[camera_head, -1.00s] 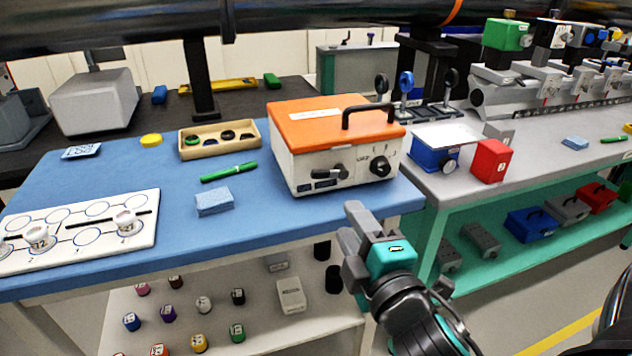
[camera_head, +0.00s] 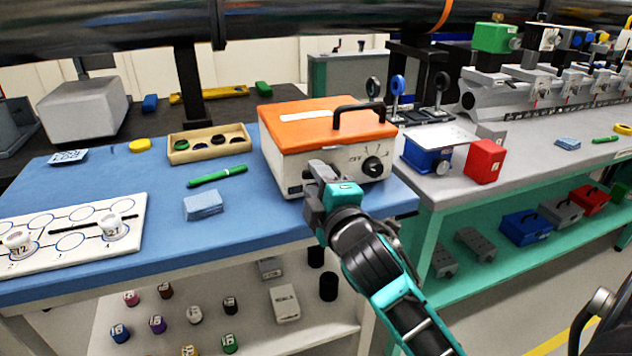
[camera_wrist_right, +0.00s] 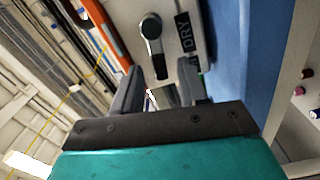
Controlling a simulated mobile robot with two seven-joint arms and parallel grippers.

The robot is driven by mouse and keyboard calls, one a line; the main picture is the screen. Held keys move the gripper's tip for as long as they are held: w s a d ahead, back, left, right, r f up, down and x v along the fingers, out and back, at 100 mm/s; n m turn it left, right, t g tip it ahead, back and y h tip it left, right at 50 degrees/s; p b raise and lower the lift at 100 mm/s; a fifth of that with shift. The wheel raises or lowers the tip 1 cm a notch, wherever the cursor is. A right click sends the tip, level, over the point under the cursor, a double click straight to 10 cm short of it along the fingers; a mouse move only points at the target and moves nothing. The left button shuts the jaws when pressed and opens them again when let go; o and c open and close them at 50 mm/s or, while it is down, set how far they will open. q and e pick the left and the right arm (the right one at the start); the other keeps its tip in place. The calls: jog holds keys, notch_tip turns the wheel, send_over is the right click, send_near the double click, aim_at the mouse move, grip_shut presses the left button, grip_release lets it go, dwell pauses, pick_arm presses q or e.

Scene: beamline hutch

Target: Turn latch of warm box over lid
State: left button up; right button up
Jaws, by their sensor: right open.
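The warm box (camera_head: 285,165) is a white case with an orange lid (camera_head: 325,122) and a black handle on top, standing on the blue bench. The lid is closed. The latch (camera_wrist_right: 152,32), a dark lever with a round pivot, shows on the box front in the right wrist view, beside a black label reading DRY. In the head view my right gripper hides the latch. My right gripper (camera_head: 316,180) is at the left part of the box front. In the wrist view its open fingers (camera_wrist_right: 162,92) point at the lever's end; I cannot tell whether they touch it. My left gripper is not in view.
A black knob (camera_head: 373,167) sits on the box front, right of my gripper. A blue sponge (camera_head: 203,205), a green marker (camera_head: 217,175) and a wooden tray (camera_head: 180,157) lie left of the box. A blue box (camera_head: 424,160) and red block (camera_head: 484,161) stand right.

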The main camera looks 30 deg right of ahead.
jog(key=shift+w+d, duration=0.1)
jog(key=shift+w, duration=0.25)
grip_shut()
